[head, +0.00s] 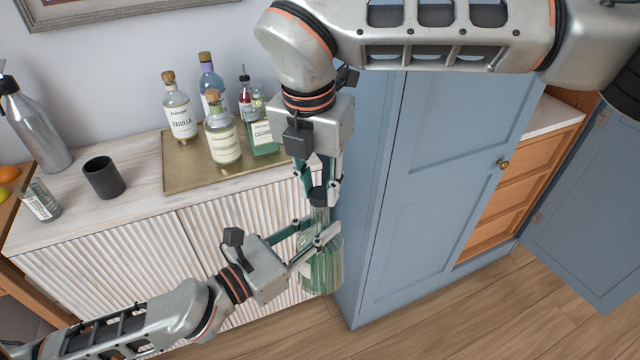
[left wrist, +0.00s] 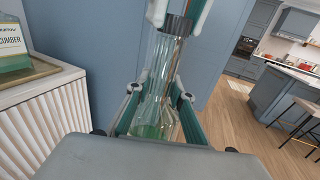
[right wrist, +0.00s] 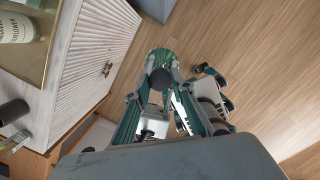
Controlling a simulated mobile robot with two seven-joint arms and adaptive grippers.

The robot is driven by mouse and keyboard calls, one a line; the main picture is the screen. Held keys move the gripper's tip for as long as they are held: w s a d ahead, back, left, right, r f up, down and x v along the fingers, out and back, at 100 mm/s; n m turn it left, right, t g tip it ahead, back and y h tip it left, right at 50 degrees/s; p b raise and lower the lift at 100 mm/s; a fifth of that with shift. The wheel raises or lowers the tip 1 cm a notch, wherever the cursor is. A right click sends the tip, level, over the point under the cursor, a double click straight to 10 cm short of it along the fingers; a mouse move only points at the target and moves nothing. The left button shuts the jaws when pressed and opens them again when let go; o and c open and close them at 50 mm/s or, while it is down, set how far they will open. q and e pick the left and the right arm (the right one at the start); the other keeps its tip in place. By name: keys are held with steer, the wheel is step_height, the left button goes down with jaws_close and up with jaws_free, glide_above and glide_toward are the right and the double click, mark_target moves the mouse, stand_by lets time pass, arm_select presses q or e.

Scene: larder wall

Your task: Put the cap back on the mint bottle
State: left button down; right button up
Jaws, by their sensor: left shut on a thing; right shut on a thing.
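The mint bottle (head: 323,272) is clear ribbed glass with green liquid low inside. It hangs upright in front of the sideboard's right end. My left gripper (head: 318,241) is shut around its body; the bottle also fills the middle of the left wrist view (left wrist: 152,105). The dark cap (head: 318,195) is at the bottle's mouth, and my right gripper (head: 319,188) is shut on it from above. In the left wrist view the cap (left wrist: 177,25) looks in line with the neck and touching it. I cannot tell whether it is fully seated.
A brass tray (head: 185,182) on the white sideboard (head: 140,215) holds several bottles, including a vanilla bottle (head: 180,112). A black cup (head: 103,178), a small glass (head: 40,202) and a steel bottle (head: 38,130) stand left. A blue cabinet (head: 420,170) stands close on the right.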

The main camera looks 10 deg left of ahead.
steer(key=m, duration=0.7)
steer(key=shift+w+a+m+g+h, duration=0.1)
steer(key=shift+m+g+h, duration=0.2)
steer(key=shift+g+h, duration=0.1)
steer(key=o, duration=0.7)
steer(key=shift+r, duration=2.3)
steer(key=shift+c, duration=0.2)
